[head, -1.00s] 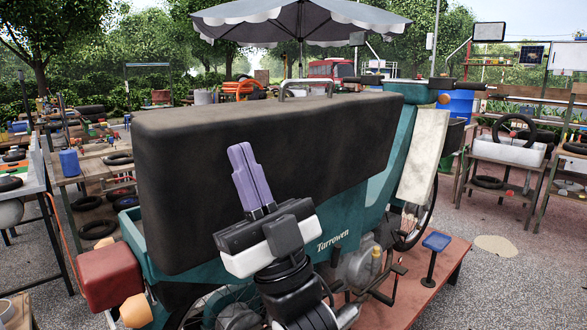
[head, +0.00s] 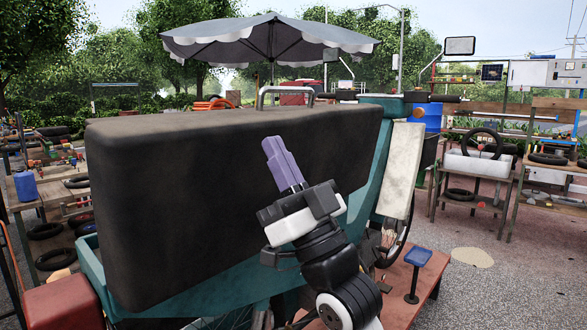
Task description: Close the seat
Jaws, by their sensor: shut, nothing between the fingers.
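The seat (head: 190,190) is a long, thick black block on a teal motor scooter (head: 372,140). It appears tipped up on its side, with its broad face toward me. My gripper (head: 272,146) has purple fingers held together and empty. It points up and a little left in front of the seat's face, right of its middle. I cannot tell whether the fingertips touch the seat. The seat's far side and the space below it are hidden behind the seat and my arm.
A red-brown platform (head: 430,275) lies under the scooter, with a small blue-topped stand (head: 418,257) on it. A red tail box (head: 65,303) is at lower left. Workbenches with tyres stand on both sides. Open gravel (head: 510,285) lies at right.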

